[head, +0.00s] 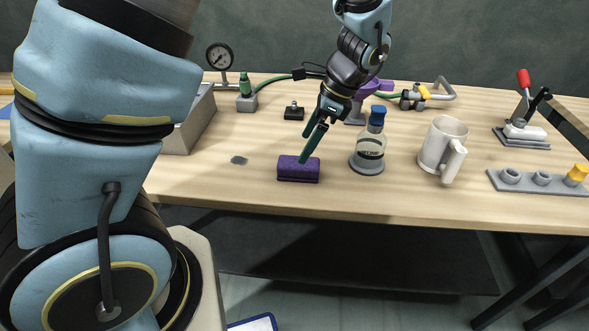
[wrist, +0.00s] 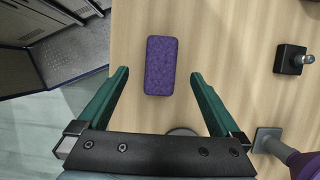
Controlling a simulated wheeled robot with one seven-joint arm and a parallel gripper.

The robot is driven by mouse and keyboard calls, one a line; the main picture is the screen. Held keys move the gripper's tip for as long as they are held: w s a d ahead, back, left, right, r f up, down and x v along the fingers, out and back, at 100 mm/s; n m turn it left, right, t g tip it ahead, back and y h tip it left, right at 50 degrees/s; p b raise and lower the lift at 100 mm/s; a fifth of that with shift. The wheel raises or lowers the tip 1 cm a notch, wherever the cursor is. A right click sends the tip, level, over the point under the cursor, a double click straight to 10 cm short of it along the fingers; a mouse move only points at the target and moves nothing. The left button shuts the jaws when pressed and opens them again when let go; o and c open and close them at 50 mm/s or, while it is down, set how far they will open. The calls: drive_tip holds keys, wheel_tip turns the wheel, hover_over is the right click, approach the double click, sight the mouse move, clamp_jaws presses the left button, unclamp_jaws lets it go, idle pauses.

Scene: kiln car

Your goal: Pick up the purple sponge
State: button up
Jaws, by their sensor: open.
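The purple sponge (head: 298,172) lies flat on the wooden table near its front edge in the head view. In the wrist view the sponge (wrist: 161,65) lies just beyond and between the fingertips, its long side running along the fingers' direction. My gripper (head: 312,143) is above the sponge, pointing down; one green finger overlaps the sponge in the head view. In the wrist view my gripper (wrist: 158,72) has its two green fingers wide apart with nothing between them. I cannot tell the exact height of the fingertips above the sponge.
A bottle with a blue cap (head: 369,150) stands right of the sponge, close to my gripper. A white mug (head: 440,145) is farther right. A small black device (head: 293,112) sits behind the sponge. The table (head: 230,190) left of the sponge is clear but for a grey patch.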

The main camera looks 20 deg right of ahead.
sight(296, 165)
drive_tip(key=shift+d+p+x, duration=0.15)
drive_tip(key=shift+p+x, duration=0.35)
drive_tip(key=shift+x, duration=1.55)
drive_tip(key=shift+d+p+x, duration=0.15)
drive_tip(key=shift+p+x, duration=0.3)
drive_tip(key=shift+x, duration=1.55)
drive_tip(key=shift+f, duration=0.3)
drive_tip(key=c, duration=1.5)
drive_tip(key=shift+o, duration=0.2)
drive_tip(key=shift+r, duration=0.1)
wheel_tip(296, 165, up, 10)
drive_tip(key=shift+r+b, duration=0.1)
drive_tip(key=shift+b, duration=0.75)
drive_tip(key=o, duration=0.9)
drive_tip(key=shift+c, duration=0.2)
drive_tip(key=c, duration=0.7)
drive_tip(key=shift+s, duration=0.15)
